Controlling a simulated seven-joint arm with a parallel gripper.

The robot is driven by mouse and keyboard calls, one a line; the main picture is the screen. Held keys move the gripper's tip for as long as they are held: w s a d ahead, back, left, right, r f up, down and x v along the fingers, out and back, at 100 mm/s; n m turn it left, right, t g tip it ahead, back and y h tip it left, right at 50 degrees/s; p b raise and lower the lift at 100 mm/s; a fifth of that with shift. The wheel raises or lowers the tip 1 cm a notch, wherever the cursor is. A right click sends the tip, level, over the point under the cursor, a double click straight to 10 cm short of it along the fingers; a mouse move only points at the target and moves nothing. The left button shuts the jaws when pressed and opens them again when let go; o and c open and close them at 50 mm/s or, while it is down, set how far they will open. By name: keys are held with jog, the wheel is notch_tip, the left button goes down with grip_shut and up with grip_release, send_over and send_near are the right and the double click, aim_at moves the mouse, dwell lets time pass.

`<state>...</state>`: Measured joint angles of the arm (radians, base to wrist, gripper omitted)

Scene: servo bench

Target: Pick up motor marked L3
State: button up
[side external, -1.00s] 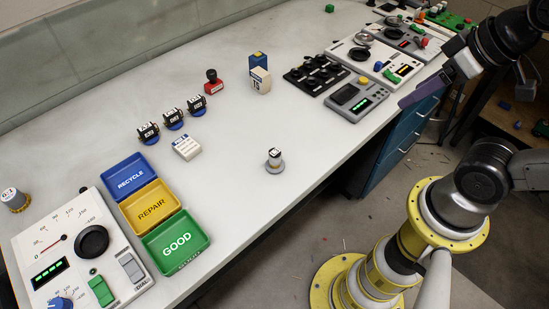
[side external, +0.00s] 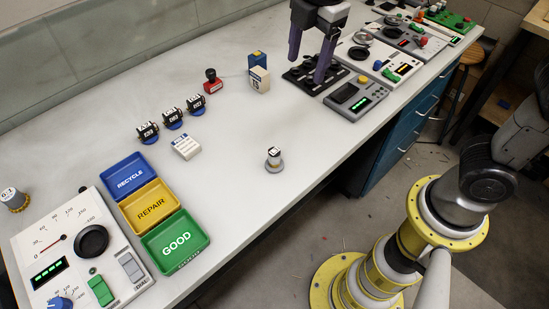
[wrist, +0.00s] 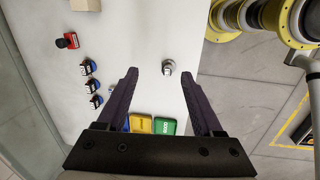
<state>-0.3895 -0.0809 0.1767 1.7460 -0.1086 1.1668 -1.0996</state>
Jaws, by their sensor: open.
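Three black motors with white labels and blue bases stand in a diagonal row: the near-left motor (side external: 148,132), the middle motor (side external: 173,119) and the far-right motor (side external: 196,105). In the wrist view they show at the left (wrist: 91,86), left of both fingers. Their labels are too small to read, so I cannot tell which is L3. A small grey round piece with a white label (side external: 274,160) stands alone mid-bench; its marking is unreadable too. My gripper (side external: 306,72) is open and empty, above the black tray at the back, away from the motors. Its fingers also show in the wrist view (wrist: 160,72).
Blue RECYCLE (side external: 129,176), yellow REPAIR (side external: 154,206) and green GOOD (side external: 177,242) trays lie at the left front. A white box (side external: 186,147), red stamp (side external: 212,82) and cream block (side external: 260,80) stand near the motors. Bench around the grey piece is clear.

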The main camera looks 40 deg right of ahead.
jog(key=n+g, duration=0.1)
jog(key=n, duration=0.1)
send_over(274, 151)
notch_tip(274, 151, down, 4)
jog(key=f, duration=0.1)
notch_tip(274, 151, down, 3)
jog(key=a+h, duration=0.1)
jog(key=a, duration=0.1)
jog(key=shift+n+g, duration=0.4)
jog(key=f, duration=0.5)
jog(key=d+f, duration=0.1)
jog(key=f, duration=0.1)
jog(key=shift+d+f, duration=0.1)
jog(key=shift+f, duration=0.25)
jog(key=shift+d+f, duration=0.25)
jog(key=shift+f, duration=1.05)
jog(key=shift+d+f, duration=0.2)
jog(key=shift+f, duration=1.1)
grip_shut()
